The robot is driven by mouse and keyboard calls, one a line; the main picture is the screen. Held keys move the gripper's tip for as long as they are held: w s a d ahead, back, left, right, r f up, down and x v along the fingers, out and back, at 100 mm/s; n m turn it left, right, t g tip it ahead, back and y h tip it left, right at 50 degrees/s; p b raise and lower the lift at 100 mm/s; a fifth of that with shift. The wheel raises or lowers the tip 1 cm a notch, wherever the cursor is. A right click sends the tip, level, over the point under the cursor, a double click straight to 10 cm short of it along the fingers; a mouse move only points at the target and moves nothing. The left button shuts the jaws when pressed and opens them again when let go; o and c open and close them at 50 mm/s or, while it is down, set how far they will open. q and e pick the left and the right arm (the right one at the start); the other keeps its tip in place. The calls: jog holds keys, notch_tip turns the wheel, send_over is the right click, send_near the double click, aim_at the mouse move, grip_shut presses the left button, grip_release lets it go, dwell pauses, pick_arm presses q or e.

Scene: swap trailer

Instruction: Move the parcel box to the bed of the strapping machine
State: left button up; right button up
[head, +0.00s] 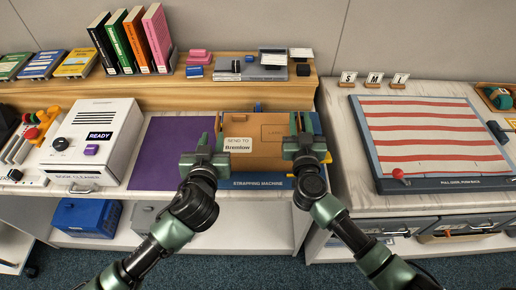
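The parcel box (270,150) is brown cardboard with a white label on its front face. In the head view it is at the strapping machine (258,184), whose blue front edge shows below it. My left gripper (214,142) is at the box's left side and my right gripper (299,138) is at its right side. The box is between the two arms. The fingertips are partly hidden against the box, so I cannot tell whether each gripper is open or shut. The underside of the box and most of the machine's bed are hidden.
A purple mat (168,152) lies left of the box, beside a white machine reading READY (93,140). A wooden shelf (190,90) with several books runs behind. On the right counter is a red-and-white striped panel (430,135). A blue bin (88,217) stands below.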

jog(key=shift+s, duration=0.25)
pick_arm(q)
jog(key=v, duration=0.3)
pick_arm(e)
jog(key=s, duration=1.1)
jog(key=shift+s, duration=0.25)
